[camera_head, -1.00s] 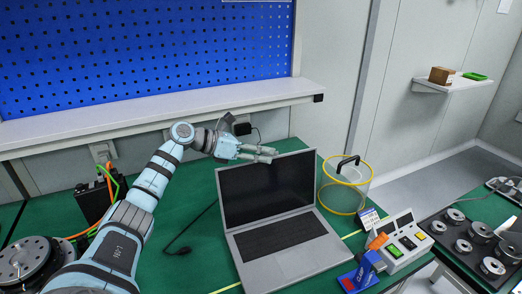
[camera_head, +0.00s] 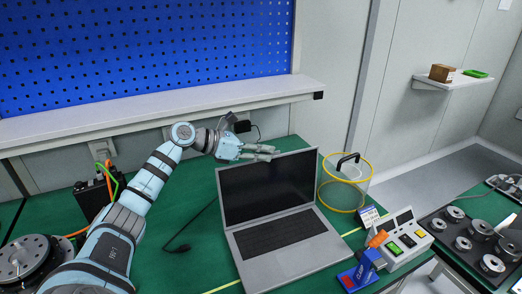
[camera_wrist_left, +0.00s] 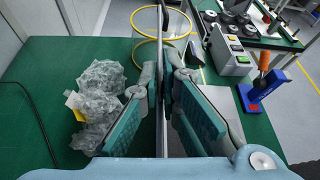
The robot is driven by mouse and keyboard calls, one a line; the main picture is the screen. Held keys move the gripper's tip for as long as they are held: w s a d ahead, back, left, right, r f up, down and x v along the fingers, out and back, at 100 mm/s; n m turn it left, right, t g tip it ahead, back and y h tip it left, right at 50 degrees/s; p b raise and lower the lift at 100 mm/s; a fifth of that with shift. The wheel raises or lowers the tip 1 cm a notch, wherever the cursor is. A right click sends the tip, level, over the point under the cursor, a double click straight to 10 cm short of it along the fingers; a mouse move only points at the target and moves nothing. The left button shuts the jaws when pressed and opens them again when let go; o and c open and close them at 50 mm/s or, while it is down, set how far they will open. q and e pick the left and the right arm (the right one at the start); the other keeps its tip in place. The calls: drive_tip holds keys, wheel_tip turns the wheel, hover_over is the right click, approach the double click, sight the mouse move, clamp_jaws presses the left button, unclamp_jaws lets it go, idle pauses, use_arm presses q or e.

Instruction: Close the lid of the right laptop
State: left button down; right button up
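One grey laptop stands open on the green table, its black-screened lid (camera_head: 268,188) upright and leaning slightly back, its keyboard base (camera_head: 285,245) flat toward me. My left gripper (camera_head: 272,153) is at the top edge of the lid, coming from behind left. In the left wrist view the lid shows edge-on as a thin dark strip (camera_wrist_left: 161,100) between the two fingers of my left gripper (camera_wrist_left: 161,78). The fingers are spread apart, one on each side of the lid. Whether either finger touches it, I cannot tell. My right gripper is not in view.
A clear bin with yellow rims (camera_head: 344,185) stands just right of the lid. A blue clamp with an orange handle (camera_head: 366,266) and a control box (camera_head: 402,240) are right of the base. Crumpled clear bags (camera_wrist_left: 98,105) lie behind the lid. A shelf (camera_head: 160,113) runs behind.

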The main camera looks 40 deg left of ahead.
use_arm(q)
drive_tip(key=s+d+f+m+y+b, duration=0.1)
drive_tip(key=s+d+b, duration=0.1)
drive_tip(key=d, duration=0.3)
drive_tip(key=s+d+f+m+t+y+b, duration=0.1)
drive_tip(key=s+d+m+b, duration=0.1)
drive_tip(key=s+d, duration=0.2)
drive_tip(key=shift+s+d, duration=0.25)
drive_tip(key=shift+d, duration=0.8)
drive_tip(key=c, duration=1.8)
unclamp_jaws()
drive_tip(key=shift+r, duration=0.1)
wheel_tip(320, 180, up, 10)
drive_tip(key=shift+f, duration=0.1)
